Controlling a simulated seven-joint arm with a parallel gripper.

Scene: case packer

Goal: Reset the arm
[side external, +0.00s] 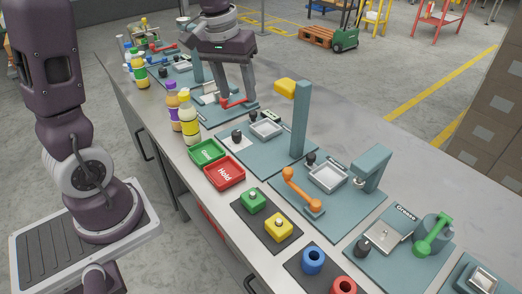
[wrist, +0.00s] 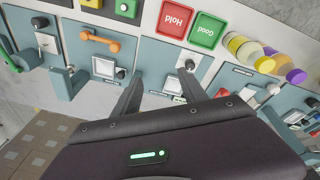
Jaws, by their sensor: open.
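My gripper (side external: 236,92) hangs fingers down over the far part of the bench in the side view. Its two fingers are spread apart with nothing between them. In the wrist view my gripper (wrist: 160,74) also shows open and empty, with the workstations beyond its fingertips. In the side view a red-orange bar (side external: 237,103) shows near the fingertips; whether they touch it I cannot tell. An orange lever (side external: 301,190) stands on a nearer teal station, apart from my gripper, and it also shows in the wrist view (wrist: 99,40).
A green "Good" tray (side external: 207,151) and a red "Hold" tray (side external: 224,172) lie mid-bench. Bottles with yellow (side external: 190,130) and purple (side external: 174,110) caps stand beyond them. A tall teal post (side external: 300,120) rises near the middle.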

